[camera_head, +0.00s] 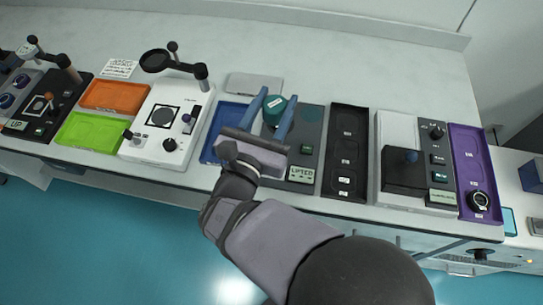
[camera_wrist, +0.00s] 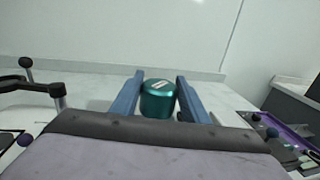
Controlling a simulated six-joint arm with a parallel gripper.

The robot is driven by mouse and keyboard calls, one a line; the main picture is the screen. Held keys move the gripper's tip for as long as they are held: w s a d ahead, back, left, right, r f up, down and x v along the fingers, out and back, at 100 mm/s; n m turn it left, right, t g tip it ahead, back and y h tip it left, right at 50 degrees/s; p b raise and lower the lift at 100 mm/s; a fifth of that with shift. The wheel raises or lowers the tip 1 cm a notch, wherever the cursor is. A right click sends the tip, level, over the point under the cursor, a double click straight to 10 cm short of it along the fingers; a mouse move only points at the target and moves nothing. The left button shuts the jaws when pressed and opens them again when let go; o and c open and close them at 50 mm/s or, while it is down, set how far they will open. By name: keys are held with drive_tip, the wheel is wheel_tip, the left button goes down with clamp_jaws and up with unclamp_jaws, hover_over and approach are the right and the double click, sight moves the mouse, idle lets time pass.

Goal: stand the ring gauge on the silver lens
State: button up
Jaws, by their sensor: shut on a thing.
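My gripper (camera_head: 278,112) is shut on a teal cylinder (camera_head: 274,110) with a pale mark on its top. It also shows between the blue fingers in the wrist view (camera_wrist: 158,100), upright, with the counter behind it. It is above the dark grey panel in the head view. I cannot make out a ring gauge for certain; a dark round thing with a pale ring (camera_head: 479,201) sits at the front of the purple tray (camera_head: 476,165). No silver lens can be told apart at this size.
The dark grey panel has a display reading LIFTED (camera_head: 301,174). A blue tray (camera_head: 226,118) is partly hidden by my gripper. A white device (camera_head: 160,130) with a magnifier arm (camera_head: 160,62), orange (camera_head: 115,95) and green (camera_head: 90,132) trays, and a black tray (camera_head: 346,150) line the counter.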

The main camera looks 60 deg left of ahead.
drive_tip(key=f, duration=0.1)
drive_tip(key=d+f+n+g+y, duration=0.1)
drive_tip(key=f, duration=0.1)
drive_tip(key=s+d+f+y, duration=0.1)
drive_tip(key=shift+d+f+n+g, duration=0.1)
drive_tip(key=shift+f+n+g, duration=0.05)
drive_tip(key=shift+n+g, duration=0.15)
drive_tip(key=shift+s+a+f+n+g+y, duration=0.3)
drive_tip(key=shift+s+n+g+y, duration=0.1)
drive_tip(key=shift+s+g, duration=0.1)
drive_tip(key=shift+f, duration=4.95)
drive_tip(key=shift+f, duration=0.1)
drive_tip(key=shift+f, duration=0.15)
drive_tip(key=o, duration=1.2)
